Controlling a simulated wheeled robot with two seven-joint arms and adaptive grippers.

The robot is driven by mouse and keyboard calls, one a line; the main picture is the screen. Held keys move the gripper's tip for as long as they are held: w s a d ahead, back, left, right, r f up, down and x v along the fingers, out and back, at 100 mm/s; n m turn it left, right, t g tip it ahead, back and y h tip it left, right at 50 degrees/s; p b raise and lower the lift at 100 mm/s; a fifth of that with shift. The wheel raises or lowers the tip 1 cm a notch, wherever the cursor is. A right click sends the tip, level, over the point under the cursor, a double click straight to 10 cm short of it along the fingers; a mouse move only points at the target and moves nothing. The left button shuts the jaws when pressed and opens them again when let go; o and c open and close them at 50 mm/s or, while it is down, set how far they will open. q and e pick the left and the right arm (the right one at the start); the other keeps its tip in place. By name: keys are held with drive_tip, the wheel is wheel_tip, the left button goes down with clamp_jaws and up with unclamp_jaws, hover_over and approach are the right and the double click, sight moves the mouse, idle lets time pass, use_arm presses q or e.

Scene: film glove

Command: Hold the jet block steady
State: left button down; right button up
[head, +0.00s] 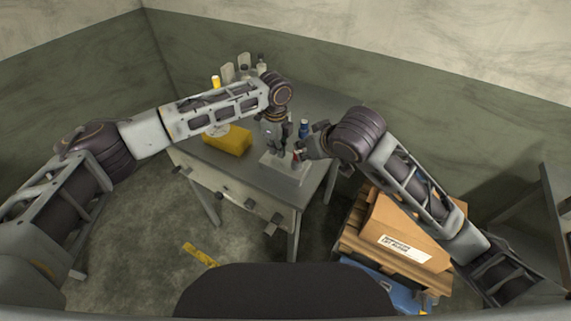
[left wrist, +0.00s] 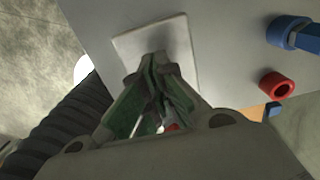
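My left gripper (head: 277,148) points down over a pale square pad (head: 285,167) on the grey table. In the left wrist view its fingertips (left wrist: 158,62) come together over the pale pad (left wrist: 180,42). I cannot make out a jet block; anything small between the tips is hidden. My right gripper (head: 301,150) reaches in from the right, close beside the left one, by a small red piece (head: 296,156). Its fingers are too small to read. A red ring-topped cylinder (left wrist: 276,85) stands beside the pad in the left wrist view.
A blue bottle (head: 304,128) stands behind the grippers and also shows in the left wrist view (left wrist: 292,33). A yellow box (head: 228,140) sits left on the table (head: 222,178). Several bottles stand at the back. Cardboard boxes (head: 400,225) are stacked right of the table.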

use_arm(q)
drive_tip(key=shift+f, duration=0.9)
idle(0.9)
